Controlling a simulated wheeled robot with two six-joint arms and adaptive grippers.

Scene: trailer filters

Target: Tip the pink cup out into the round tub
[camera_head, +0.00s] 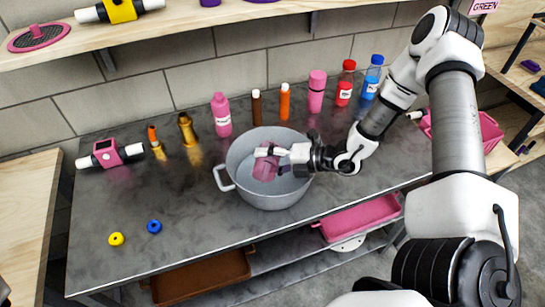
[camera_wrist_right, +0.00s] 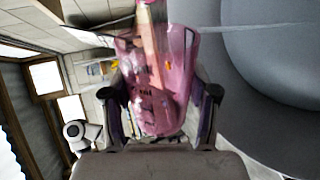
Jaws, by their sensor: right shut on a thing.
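The pink cup (camera_wrist_right: 160,85) is translucent and shows between the two fingers of my right gripper (camera_wrist_right: 160,112) in the right wrist view. In the head view the cup (camera_head: 265,170) hangs inside the opening of the round grey tub (camera_head: 240,190), below the fingers of the right gripper (camera_head: 272,153). The gripper is shut on the cup. A pale, stick-like thing stands across the cup in the wrist view; I cannot tell what it is. The cup's tilt and contents are hard to make out. My left gripper is not in view.
Several bottles, including a pink one (camera_head: 221,115) and a red one (camera_head: 345,83), line the back of the grey table (camera_head: 120,205). A yellow ring (camera_head: 116,239) and a blue ring (camera_head: 154,227) lie front left. A pink device (camera_head: 108,153) stands at the left. The table's front left is mostly clear.

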